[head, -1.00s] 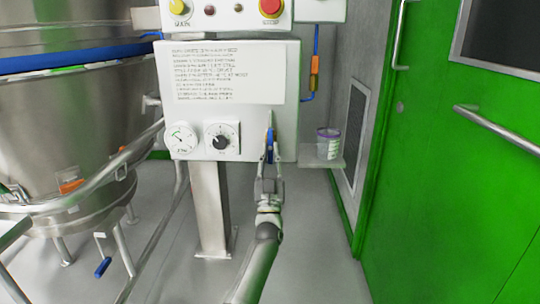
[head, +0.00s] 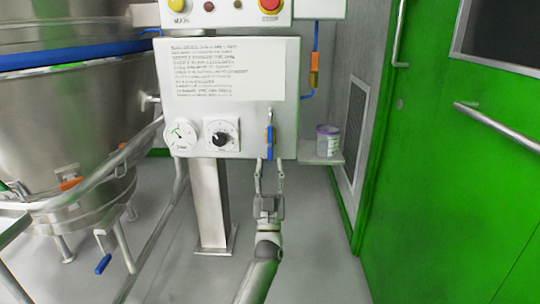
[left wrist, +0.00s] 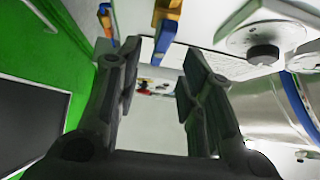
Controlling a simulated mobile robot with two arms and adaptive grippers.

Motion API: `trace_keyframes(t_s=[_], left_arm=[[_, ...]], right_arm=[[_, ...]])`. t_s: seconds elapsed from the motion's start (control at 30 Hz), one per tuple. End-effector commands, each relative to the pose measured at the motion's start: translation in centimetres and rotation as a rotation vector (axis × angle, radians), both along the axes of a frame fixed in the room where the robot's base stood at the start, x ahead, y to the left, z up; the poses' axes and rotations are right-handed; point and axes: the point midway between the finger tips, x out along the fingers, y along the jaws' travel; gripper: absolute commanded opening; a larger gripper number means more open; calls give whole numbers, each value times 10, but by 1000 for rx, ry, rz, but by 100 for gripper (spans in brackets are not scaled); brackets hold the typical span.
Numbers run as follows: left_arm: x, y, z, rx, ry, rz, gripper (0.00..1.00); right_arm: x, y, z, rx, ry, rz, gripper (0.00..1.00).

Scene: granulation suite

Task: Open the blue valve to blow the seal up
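The blue valve handle (head: 270,142) hangs straight down at the lower right of the white panel's front. It also shows at the top of the left wrist view (left wrist: 164,42), with a brass-coloured part above it. My left gripper (head: 268,166) is just below the handle, with its fingers pointing up. Its fingers are apart with nothing between them, as the left wrist view (left wrist: 152,62) also shows. The fingers do not appear to touch the handle. My right gripper is in neither view.
A round gauge (head: 181,135) and a black knob (head: 220,139) sit left of the handle. A small tub (head: 328,140) stands on a side shelf (head: 322,159) to the right. A large steel vessel (head: 80,115) is left; a green door (head: 450,190) is right.

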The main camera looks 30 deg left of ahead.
Motion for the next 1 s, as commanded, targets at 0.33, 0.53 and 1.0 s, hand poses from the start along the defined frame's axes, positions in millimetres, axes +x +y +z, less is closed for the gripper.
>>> trace_keyframes(t_s=[0.33, 0.53, 1.0], left_arm=[[-35, -23, -43, -2, 0, -1, 36], [-40, -26, -47, -1, -2, 0, 36], [-40, -26, -47, 0, -2, -1, 36]], right_arm=[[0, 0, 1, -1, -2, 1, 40], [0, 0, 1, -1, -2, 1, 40], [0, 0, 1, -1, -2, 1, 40]])
